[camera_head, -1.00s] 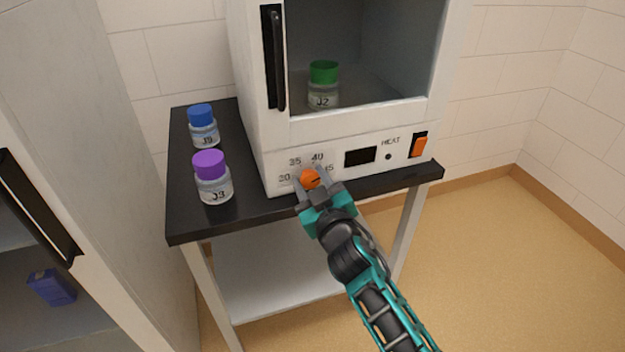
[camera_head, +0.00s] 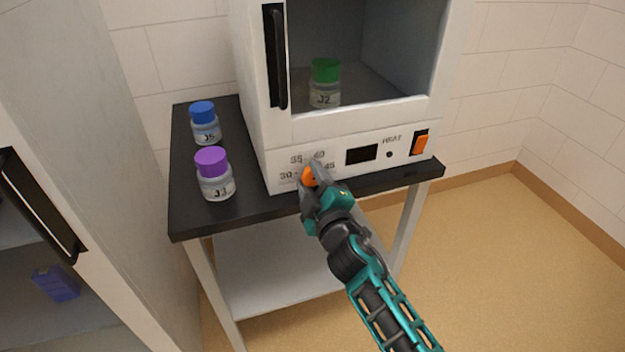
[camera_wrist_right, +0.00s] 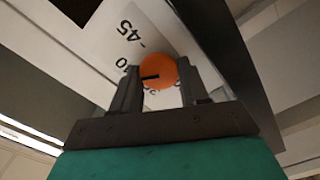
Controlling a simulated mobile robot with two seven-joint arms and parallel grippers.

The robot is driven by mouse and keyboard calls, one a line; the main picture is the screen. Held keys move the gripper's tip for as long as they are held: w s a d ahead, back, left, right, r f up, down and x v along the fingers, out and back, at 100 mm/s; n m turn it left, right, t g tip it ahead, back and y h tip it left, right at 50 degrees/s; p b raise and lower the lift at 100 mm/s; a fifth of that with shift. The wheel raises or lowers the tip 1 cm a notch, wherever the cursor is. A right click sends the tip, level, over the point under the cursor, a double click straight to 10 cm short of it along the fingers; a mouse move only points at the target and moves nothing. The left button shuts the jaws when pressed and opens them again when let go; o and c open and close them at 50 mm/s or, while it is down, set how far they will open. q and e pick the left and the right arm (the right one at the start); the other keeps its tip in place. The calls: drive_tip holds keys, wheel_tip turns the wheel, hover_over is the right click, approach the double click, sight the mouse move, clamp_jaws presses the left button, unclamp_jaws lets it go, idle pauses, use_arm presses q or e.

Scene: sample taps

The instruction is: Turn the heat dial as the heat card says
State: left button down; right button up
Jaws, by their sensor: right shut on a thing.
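The orange heat dial (camera_head: 309,177) is on the front panel of the white heater cabinet (camera_head: 350,128), with marks 30, 35, 40 and 45 around it. My right gripper (camera_head: 311,181) is shut on the dial, one finger on each side. In the right wrist view the dial (camera_wrist_right: 158,72) sits between the fingers (camera_wrist_right: 160,90), its black pointer line facing left in that picture, near a partly hidden number ending in 0. The 45 mark shows further up. No heat card is seen. My left gripper is out of view.
A green-capped jar J2 (camera_head: 324,84) stands inside the open cabinet. Jars J5 (camera_head: 204,124), blue-capped, and J3 (camera_head: 214,174), purple-capped, stand on the black table top (camera_head: 190,217). An orange switch (camera_head: 420,142) and dark display (camera_head: 362,154) are right of the dial.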

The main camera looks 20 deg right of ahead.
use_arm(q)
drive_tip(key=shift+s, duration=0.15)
use_arm(e)
drive_tip(key=o, duration=1)
